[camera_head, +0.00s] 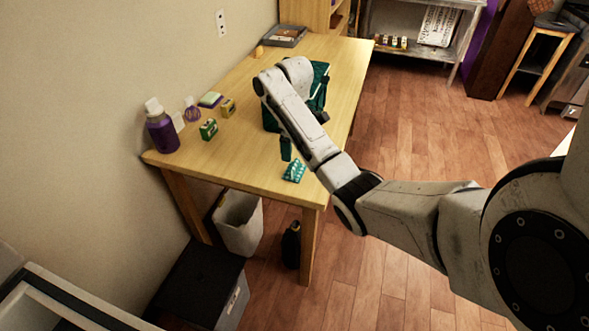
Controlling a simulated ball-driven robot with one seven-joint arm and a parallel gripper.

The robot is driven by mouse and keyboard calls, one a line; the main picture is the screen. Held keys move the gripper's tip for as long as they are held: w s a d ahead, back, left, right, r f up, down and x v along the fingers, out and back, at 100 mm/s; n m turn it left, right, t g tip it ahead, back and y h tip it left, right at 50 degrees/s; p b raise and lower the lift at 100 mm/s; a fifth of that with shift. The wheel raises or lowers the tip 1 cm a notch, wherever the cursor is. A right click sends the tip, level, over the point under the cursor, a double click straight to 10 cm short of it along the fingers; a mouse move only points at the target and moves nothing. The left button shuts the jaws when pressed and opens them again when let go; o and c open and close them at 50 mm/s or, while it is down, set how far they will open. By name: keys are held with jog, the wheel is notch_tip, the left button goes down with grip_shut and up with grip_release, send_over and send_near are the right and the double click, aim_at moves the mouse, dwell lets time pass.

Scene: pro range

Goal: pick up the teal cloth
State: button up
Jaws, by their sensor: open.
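The teal cloth (294,170) is a small, pale-patterned piece lying on the wooden table (245,150), close to its front edge. My arm reaches in from the right over the table, and my gripper (288,150) hangs down behind the forearm. Only a dark part of it shows, just above and slightly left of the cloth in the picture. The gripper is open, and the cloth is not between its jaws. The forearm hides most of the gripper, so its height above the table is hard to tell.
A dark green container (319,84) stands partly behind my arm. A purple bottle (162,130), a green-and-white box (209,129), a yellow box (228,107) and a sponge (210,99) are at the left. A grey tray (284,37) lies at the far end. The front left tabletop is clear.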

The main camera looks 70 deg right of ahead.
aim_at(296, 164)
jog(key=shift+s+d+f, duration=0.1)
jog(key=shift+s+d, duration=0.1)
jog(key=shift+d, duration=0.15)
notch_tip(296, 164, down, 4)
jog(key=shift+f+b, duration=0.2)
jog(key=shift+b, duration=0.15)
jog(key=shift+a+f, duration=0.15)
jog(key=shift+f, duration=2.75)
jog(key=shift+s, duration=0.1)
jog(key=shift+c, duration=0.3)
jog(key=c, duration=0.8)
jog(key=shift+r, duration=0.1)
